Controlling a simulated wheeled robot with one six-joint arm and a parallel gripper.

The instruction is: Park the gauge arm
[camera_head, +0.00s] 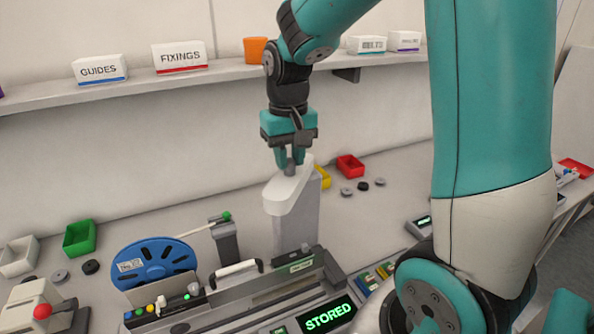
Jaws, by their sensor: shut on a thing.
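The gauge arm looks to be the pale rounded arm (286,192) on top of a grey upright post (297,228), at the middle of the bench. A short grey knob (291,168) stands up from its far end. My gripper (290,160) points straight down from above, with its teal fingers shut on this knob. The fingers hide part of the knob.
A blue reel (154,265) and a thin lever with a green tip (226,216) stand left of the post. A feeder with a white handle (237,269) lies in front. Small bins, such as a red one (350,166), sit behind. A shelf (130,88) runs along the wall.

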